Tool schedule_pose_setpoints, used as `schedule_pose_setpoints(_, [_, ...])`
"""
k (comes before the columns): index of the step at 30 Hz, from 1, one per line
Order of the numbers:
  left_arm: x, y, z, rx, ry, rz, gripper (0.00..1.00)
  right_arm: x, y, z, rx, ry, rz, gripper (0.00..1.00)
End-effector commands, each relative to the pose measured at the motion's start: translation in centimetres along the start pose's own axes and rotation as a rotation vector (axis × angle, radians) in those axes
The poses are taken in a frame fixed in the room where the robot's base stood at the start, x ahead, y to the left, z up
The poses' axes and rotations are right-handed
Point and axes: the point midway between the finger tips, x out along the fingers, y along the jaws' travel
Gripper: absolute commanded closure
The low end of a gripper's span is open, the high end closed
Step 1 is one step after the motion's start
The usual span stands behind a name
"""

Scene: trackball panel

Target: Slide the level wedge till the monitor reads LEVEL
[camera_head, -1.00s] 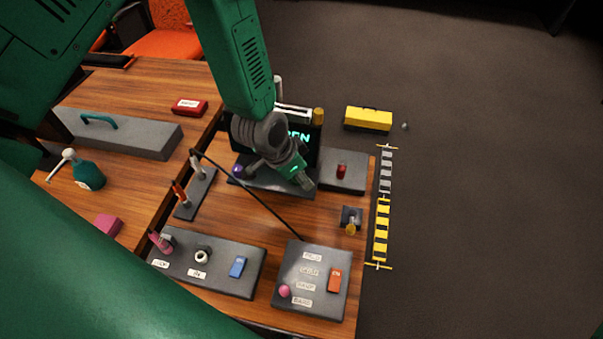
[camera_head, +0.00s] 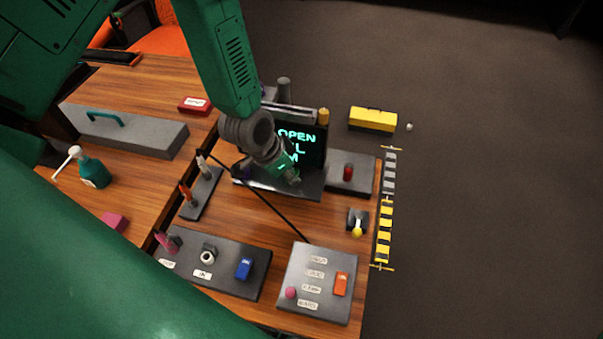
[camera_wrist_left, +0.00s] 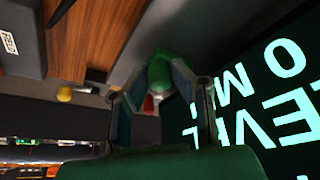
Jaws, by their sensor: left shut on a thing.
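The dark monitor (camera_head: 314,158) stands at the back of the panel and shows glowing green text. In the head view I read OPEN with partly hidden lines below. In the left wrist view, the monitor's turned letters (camera_wrist_left: 272,110) appear to read LEVEL and 0 M, cut by the frame and fingers. My left gripper (camera_head: 291,181) is low in front of the screen, over the monitor's dark base (camera_head: 310,187). In the left wrist view its fingers close on a small green piece (camera_wrist_left: 159,72), apparently the level wedge. Its lower part is hidden. My right gripper is out of view.
A block with a red knob (camera_head: 348,173) sits right of the monitor. A yellow-tipped lever (camera_head: 357,231) stands nearer. A switch panel (camera_head: 216,283) and a labelled grey panel (camera_head: 322,262) lie in front. A thin dark rod (camera_head: 262,196) crosses the table.

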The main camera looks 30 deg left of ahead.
Motion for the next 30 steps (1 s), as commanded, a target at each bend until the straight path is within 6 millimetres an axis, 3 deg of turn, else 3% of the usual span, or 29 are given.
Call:
schedule_pose_setpoints(3, [-0.1, -0.2, -0.7, 0.002, 0.014, -0.009, 1.00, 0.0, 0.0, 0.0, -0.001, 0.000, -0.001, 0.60])
schedule_pose_setpoints(4, [-0.1, -0.2, -0.8, 0.002, 0.014, -0.010, 0.74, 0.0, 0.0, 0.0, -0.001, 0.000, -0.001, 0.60])
schedule_pose_setpoints(5, [-0.1, -0.1, -0.8, 0.002, 0.014, -0.010, 0.64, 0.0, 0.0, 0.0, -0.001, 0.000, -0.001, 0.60])
schedule_pose_setpoints(6, [0.0, -0.1, -0.8, 0.002, 0.013, -0.010, 0.61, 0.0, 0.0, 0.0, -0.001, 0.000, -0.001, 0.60])
schedule_pose_setpoints(17, [-0.9, 0.0, -0.7, 0.002, 0.007, -0.009, 0.61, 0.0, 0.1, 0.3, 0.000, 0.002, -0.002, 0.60])
schedule_pose_setpoints(30, [-9.5, -0.4, -0.5, -0.002, 0.013, -0.007, 0.61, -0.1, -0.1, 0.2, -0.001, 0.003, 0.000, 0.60])
